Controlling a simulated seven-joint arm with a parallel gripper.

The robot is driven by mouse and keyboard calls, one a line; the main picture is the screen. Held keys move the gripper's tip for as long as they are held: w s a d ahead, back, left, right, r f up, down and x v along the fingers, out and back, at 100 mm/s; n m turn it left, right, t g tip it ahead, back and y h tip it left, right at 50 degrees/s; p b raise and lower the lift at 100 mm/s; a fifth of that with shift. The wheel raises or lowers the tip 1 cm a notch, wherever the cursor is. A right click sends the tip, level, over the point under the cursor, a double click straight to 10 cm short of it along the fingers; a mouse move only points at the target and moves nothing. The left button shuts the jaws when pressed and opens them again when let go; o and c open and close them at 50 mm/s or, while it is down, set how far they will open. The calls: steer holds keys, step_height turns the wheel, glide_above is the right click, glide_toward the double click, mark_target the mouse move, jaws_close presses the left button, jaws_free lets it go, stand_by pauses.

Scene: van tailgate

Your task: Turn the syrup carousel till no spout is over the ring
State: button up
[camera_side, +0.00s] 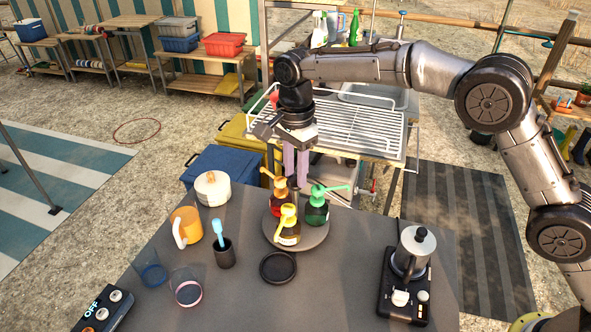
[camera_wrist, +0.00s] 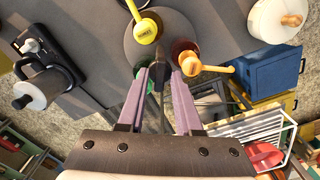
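The black ring (camera_side: 278,268) lies on the table just in front of the carousel. The yellow bottle is on the ring's side, and its spout points towards the ring. My gripper (camera_side: 298,178) points down above the carousel's centre, its purple fingers apart. In the wrist view a dark centre post (camera_wrist: 158,75) stands between the fingertips; contact is unclear.
Left of the carousel stand a dark cup (camera_side: 225,254) with a blue-handled tool, an orange mug (camera_side: 186,226), a white lidded pot (camera_side: 212,189) and clear glasses (camera_side: 186,289). A moka pot (camera_side: 413,248) stands on a black burner to the right. The front middle table is clear.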

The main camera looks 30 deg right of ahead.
jaws_close()
stand_by(1.2)
